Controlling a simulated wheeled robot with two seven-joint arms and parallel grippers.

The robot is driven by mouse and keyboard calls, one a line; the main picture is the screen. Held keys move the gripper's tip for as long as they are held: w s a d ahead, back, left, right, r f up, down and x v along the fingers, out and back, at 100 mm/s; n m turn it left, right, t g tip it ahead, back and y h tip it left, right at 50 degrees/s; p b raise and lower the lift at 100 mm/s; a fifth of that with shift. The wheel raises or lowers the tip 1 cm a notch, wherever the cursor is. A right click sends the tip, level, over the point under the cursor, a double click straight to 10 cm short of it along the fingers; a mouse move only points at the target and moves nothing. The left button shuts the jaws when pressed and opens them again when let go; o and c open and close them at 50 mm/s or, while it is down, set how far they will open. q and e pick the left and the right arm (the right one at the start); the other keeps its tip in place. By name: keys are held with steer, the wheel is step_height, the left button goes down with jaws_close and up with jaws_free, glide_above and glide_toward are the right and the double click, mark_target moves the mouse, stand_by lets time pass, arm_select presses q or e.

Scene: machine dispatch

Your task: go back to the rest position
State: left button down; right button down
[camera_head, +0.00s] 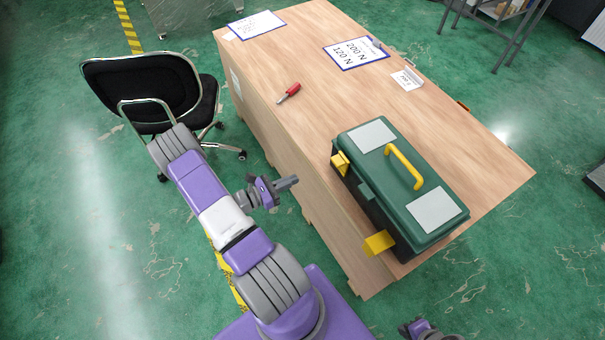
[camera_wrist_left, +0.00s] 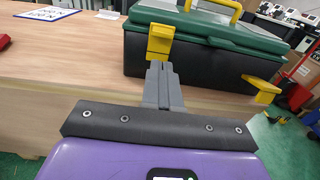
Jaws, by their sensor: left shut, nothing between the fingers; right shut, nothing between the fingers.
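My left gripper (camera_head: 288,184) is shut and empty. It hangs in the air just left of the wooden bench's side, apart from everything. In the left wrist view its closed grey fingers (camera_wrist_left: 162,82) point toward the toolbox. My right gripper (camera_head: 405,328) shows only in small part at the bottom edge of the head view; it is shut, with nothing seen in it. The green toolbox (camera_head: 378,178) stands closed on the bench, its yellow handle up and its yellow latches facing my side. It also shows in the left wrist view (camera_wrist_left: 200,50).
The wooden bench (camera_head: 300,60) also holds a red screwdriver (camera_head: 289,92), printed sheets (camera_head: 356,53) and a small card (camera_head: 407,79). A black chair (camera_head: 140,90) stands left of it, beyond my left arm. Green floor is open at the left.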

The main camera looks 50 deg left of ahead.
arm_select(q)
steer(key=shift+s+a, duration=0.1)
steer(key=shift+s, duration=0.35)
steer(key=w+d+f+m+g+h, duration=0.1)
steer(key=w+d+m+g+h, duration=0.15)
steer(key=d, duration=0.35)
steer(key=w+d+f+m+g+h, duration=0.1)
steer(key=d+f+m+g+h, duration=0.1)
steer(key=d+h, duration=0.3)
steer(key=s+d+f+m+g+y, duration=0.2)
steer(key=s+d+f+m+g, duration=0.15)
steer(key=d+m+g, duration=0.6)
steer(key=s+d+f+m+g+y, duration=0.25)
steer(key=d+f+m+g, duration=0.3)
steer(key=d+m, duration=0.55)
steer(key=w+d+m+t, duration=0.1)
steer(key=m, duration=0.1)
steer(key=w+d+m, duration=0.1)
steer(key=m, duration=0.1)
steer(key=w+d+r+m+t+y, duration=0.1)
steer(key=w+m, duration=0.1)
steer(key=shift+w+r+m+t, duration=0.1)
steer(key=shift+m+t, duration=0.2)
steer(key=shift+t, duration=0.05)
